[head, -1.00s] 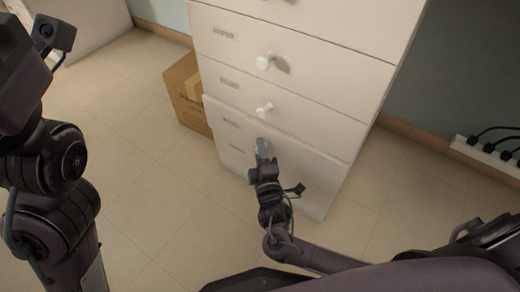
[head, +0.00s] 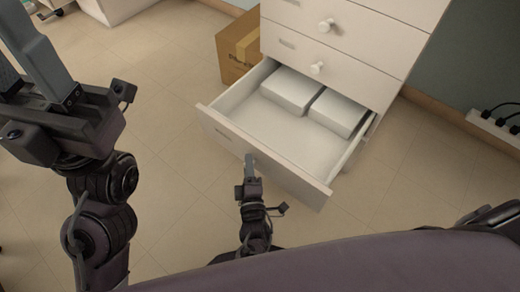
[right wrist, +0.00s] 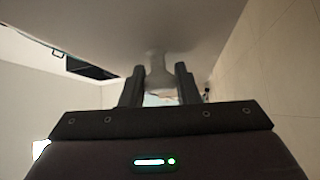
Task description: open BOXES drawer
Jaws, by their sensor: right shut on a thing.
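The lowest drawer (head: 262,158) of the white cabinet stands well open, with two white boxes (head: 291,92) (head: 338,112) at its back. A small label on its front is too small to read. My right gripper (head: 249,161) is at the middle of the drawer front, shut on the drawer's knob. In the right wrist view the pale knob (right wrist: 158,72) sits between the two dark fingers. My left gripper (head: 35,48) is raised at the upper left, away from the cabinet; I cannot tell how its fingers stand.
Closed drawers with white knobs (head: 317,69) (head: 326,26) are above the open one. A cardboard box (head: 236,58) stands on the floor left of the cabinet. A power strip (head: 497,128) with black plugs is at the right wall. The tiled floor left of the drawer is clear.

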